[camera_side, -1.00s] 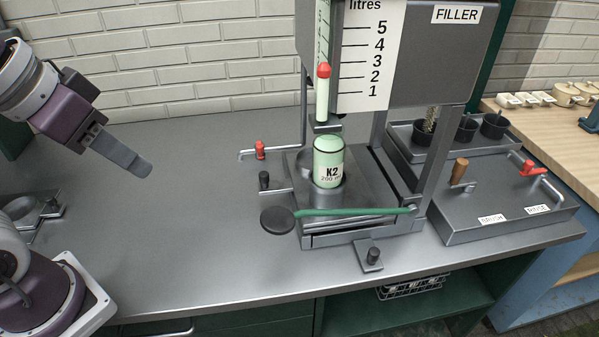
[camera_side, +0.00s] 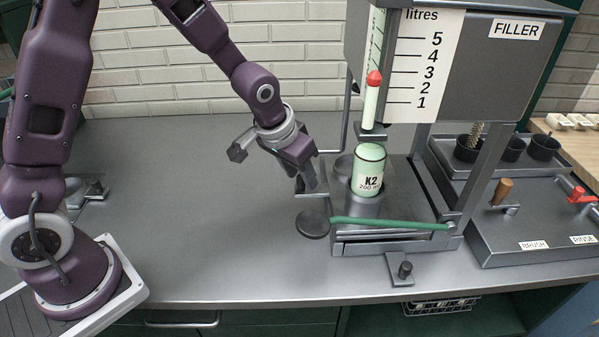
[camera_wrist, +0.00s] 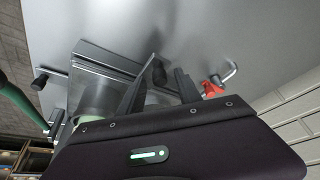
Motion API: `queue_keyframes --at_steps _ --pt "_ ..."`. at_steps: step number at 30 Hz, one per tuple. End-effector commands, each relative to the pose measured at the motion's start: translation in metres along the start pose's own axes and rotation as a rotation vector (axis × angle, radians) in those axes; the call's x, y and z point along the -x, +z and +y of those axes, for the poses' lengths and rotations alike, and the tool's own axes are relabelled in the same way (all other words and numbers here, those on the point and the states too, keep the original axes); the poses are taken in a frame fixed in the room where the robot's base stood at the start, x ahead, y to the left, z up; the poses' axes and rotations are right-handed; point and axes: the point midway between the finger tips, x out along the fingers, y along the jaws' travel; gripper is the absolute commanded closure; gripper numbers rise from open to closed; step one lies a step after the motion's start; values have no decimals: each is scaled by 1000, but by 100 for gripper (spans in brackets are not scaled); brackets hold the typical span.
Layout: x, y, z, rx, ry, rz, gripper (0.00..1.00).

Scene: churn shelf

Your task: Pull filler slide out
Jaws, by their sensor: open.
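The filler (camera_side: 470,70) stands right of centre in the side view. Its grey slide (camera_side: 400,205) is at the base, carrying a pale green K2 canister (camera_side: 369,172) in a round cup. In the wrist view the slide (camera_wrist: 100,62) is at left, the canister partly hidden behind my gripper. Contact with the knob cannot be told. In the side view my fingers mostly hide it.
A green lever (camera_side: 390,223) with a round black end (camera_side: 312,224) crosses in front of the slide. A red-handled tap (camera_wrist: 211,88) is close to my right finger. A black-knobbed bracket (camera_side: 404,268) stands in front.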

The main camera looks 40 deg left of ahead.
Motion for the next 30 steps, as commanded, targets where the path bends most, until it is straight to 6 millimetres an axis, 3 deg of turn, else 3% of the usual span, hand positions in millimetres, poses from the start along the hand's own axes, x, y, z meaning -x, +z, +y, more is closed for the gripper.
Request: queue_keyframes --at_steps 5,12,30 --pt "0 0 0 0 0 0 59" --pt "0 0 0 0 0 -1 100" --pt "1 0 0 0 0 -1 100"
